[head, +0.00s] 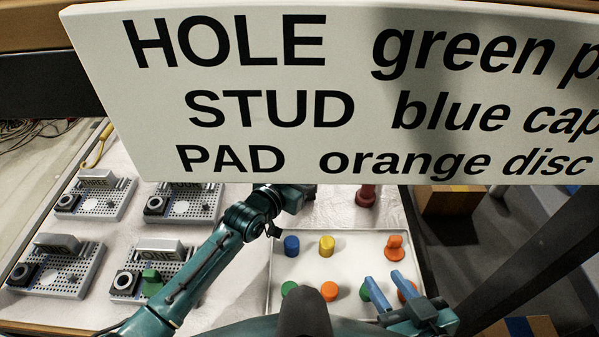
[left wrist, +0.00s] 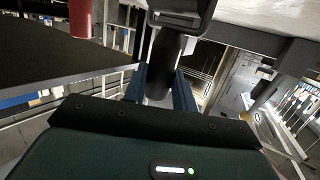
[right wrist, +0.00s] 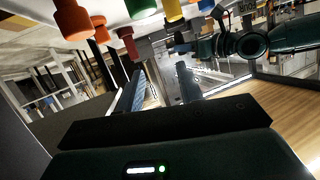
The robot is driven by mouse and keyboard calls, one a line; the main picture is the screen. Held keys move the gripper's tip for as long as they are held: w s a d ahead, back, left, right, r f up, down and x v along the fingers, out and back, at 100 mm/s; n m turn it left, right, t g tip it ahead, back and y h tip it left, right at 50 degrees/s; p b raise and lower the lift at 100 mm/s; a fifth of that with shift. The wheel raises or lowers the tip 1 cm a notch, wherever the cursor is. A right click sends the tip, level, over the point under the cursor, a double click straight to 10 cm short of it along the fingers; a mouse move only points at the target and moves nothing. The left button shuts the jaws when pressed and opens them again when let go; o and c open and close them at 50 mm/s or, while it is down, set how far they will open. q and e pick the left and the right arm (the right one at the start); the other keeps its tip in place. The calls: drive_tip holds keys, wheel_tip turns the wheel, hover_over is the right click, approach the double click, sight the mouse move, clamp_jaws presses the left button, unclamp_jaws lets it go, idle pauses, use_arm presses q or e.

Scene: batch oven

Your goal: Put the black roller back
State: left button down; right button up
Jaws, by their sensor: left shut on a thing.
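My left arm reaches up from the lower left of the head view, and its hand is hidden there by the sign. In the left wrist view my left gripper (left wrist: 163,92) is shut on a dark stem, which I take to be the black roller (left wrist: 165,62). A wider black piece at the end of the stem runs out of the top of the picture. My right gripper (head: 393,288) is open above the front right of the white tray (head: 340,262). Its fingers also show apart and empty in the right wrist view (right wrist: 160,85).
A big white sign (head: 300,165) covers the back of the table. A red post (head: 366,198) stands beyond the tray, which holds several coloured pieces. Several grey boards (head: 95,197) stand at the left; the front one bears a green piece (head: 152,284). A yellow-handled tool (head: 97,145) lies at the back left.

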use_arm(q)
drive_tip(key=shift+f, duration=0.1)
use_arm(e)
drive_tip(key=shift+f, duration=0.1)
use_arm(q)
drive_tip(key=c, duration=1)
unclamp_jaws()
drive_tip(key=shift+c, duration=0.2)
use_arm(e)
drive_tip(key=shift+w, duration=0.1)
